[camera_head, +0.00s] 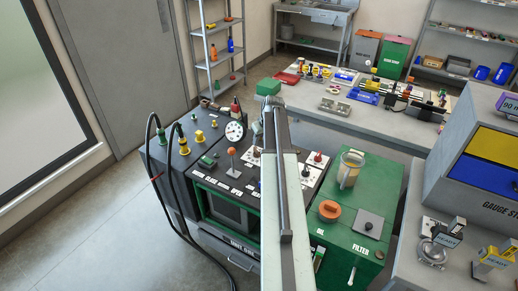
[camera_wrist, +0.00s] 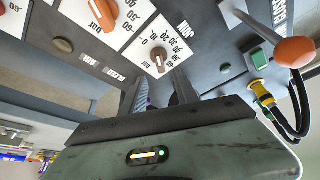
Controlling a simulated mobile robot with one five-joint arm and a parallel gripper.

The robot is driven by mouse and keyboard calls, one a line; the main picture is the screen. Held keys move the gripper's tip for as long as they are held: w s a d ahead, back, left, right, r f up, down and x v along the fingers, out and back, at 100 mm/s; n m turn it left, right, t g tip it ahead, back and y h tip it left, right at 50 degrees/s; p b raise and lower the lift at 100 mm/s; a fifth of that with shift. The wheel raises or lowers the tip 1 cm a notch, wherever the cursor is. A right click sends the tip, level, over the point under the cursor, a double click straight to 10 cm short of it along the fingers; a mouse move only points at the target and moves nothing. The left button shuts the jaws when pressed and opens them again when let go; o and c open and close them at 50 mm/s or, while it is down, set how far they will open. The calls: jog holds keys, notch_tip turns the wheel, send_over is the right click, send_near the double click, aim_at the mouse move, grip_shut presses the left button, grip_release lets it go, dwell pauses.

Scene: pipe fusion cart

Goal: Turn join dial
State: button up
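The join dial (camera_wrist: 159,61) is a small brown-orange knob on a white scale plate with printed numbers, beside the word JOIN, upside down in the wrist view. My gripper (camera_wrist: 160,82) reaches toward it with its two grey fingers apart, one on each side of the knob's near end. I cannot tell whether either finger touches the knob.
An orange-ball lever (camera_wrist: 295,52), a green switch (camera_wrist: 262,58) and a yellow hose connector (camera_wrist: 262,92) are at the right. The green unit (camera_head: 340,235) with an orange cap stands right of my arm.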

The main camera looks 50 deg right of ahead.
aim_at(257, 149)
jog(key=b+x, duration=0.7)
jog(key=x, duration=0.1)
jog(key=shift+r, duration=0.15)
